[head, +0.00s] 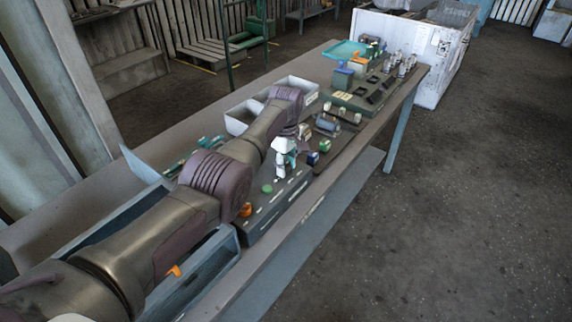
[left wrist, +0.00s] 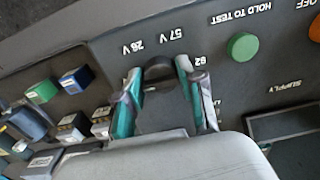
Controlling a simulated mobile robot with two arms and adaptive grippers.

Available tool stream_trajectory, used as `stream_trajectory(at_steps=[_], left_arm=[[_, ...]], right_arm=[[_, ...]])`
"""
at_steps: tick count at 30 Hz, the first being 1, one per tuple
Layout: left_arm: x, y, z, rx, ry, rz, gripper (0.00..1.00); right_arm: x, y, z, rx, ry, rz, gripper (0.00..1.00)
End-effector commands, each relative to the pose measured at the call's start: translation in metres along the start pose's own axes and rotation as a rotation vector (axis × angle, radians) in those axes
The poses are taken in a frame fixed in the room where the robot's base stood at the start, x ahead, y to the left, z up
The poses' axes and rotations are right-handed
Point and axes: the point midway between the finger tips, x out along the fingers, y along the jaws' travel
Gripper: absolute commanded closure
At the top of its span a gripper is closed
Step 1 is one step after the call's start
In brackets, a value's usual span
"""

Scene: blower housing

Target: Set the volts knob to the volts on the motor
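My left gripper (head: 284,152) reaches down over the dark control panel (head: 272,212) in the head view. In the left wrist view its teal fingers (left wrist: 160,78) stand on both sides of the black volts knob (left wrist: 158,70) and appear to press against it. Volt labels (left wrist: 155,42), upside down here, are printed around the knob. The fingers hide part of the scale, and the knob's pointer cannot be made out. A grey cylinder (head: 327,123) that may be the motor lies beyond the panel; no voltage is readable on it. My right gripper is not in view.
A green button (left wrist: 242,46) marked HOLD TO TEST sits beside the knob. An orange knob (head: 246,209) is at the panel's near end. Small blocks, including a green one (left wrist: 42,91), lie close beyond the panel. Pale bins (head: 240,118) stand behind my left arm.

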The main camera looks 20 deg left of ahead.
Motion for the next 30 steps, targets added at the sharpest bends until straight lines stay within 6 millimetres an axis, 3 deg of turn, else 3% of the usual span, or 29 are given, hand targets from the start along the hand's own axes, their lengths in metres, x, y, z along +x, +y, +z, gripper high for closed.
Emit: stream_trajectory(at_steps=[3,14,30], left_arm=[[0.0,0.0,0.0,0.0,0.0,0.0,0.96],[-0.001,0.0,0.0,0.072,-0.001,0.001,0.96],[-0.002,0.0,-0.001,0.526,0.0,0.002,0.96]], right_arm=[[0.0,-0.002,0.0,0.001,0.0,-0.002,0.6],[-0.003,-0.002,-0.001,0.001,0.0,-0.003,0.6],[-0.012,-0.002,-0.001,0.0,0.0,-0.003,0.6]])
